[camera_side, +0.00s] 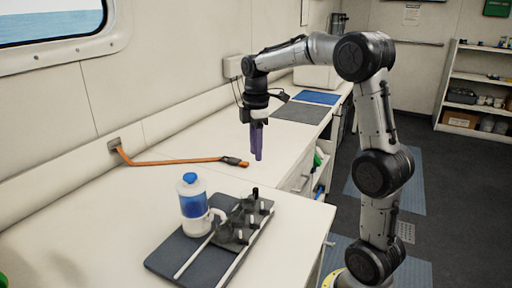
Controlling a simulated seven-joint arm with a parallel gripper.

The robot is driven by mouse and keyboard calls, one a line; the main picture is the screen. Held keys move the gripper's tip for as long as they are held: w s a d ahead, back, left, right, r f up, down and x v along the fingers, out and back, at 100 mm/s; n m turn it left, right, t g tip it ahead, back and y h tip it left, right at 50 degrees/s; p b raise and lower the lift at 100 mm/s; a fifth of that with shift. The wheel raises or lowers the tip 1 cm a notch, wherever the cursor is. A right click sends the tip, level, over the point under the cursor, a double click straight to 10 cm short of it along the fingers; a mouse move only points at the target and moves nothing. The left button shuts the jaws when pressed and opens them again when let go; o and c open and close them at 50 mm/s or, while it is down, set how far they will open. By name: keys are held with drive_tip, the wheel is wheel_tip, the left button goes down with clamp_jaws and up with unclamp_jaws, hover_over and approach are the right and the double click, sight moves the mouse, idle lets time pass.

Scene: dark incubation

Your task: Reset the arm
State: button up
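My gripper (258,145) hangs pointing down from my raised arm, above the white bench near its right edge. Its fingers look purple and close together, and nothing is clearly seen between them. The view is too small to tell whether they are fully shut. The gripper is apart from the things on the bench in the picture, behind and above the dark tray (172,262).
A bottle with blue contents and a blue cap (193,207) stands on the tray beside a dark rack (232,232) with several upright pieces. An orange strap (170,162) lies behind. Blue and dark mats (318,97) lie farther back. Shelves (480,90) stand right.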

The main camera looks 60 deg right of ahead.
drive_tip(key=shift+r, duration=0.2)
drive_tip(key=s+a+r+t, duration=0.2)
drive_tip(key=s+a+r, duration=0.15)
drive_tip(key=a, duration=0.25)
drive_tip(key=s+a+r+t, duration=0.1)
drive_tip(key=s+a+r, duration=0.2)
drive_tip(key=s+a, duration=0.3)
drive_tip(key=s+a+f+m+t, duration=0.2)
drive_tip(key=s+a+f+m, duration=0.3)
drive_tip(key=s+f+m, duration=0.2)
drive_tip(key=shift+s+f+m+t, duration=0.15)
drive_tip(key=shift+s+m+t, duration=0.15)
drive_tip(key=shift+s+m, duration=0.7)
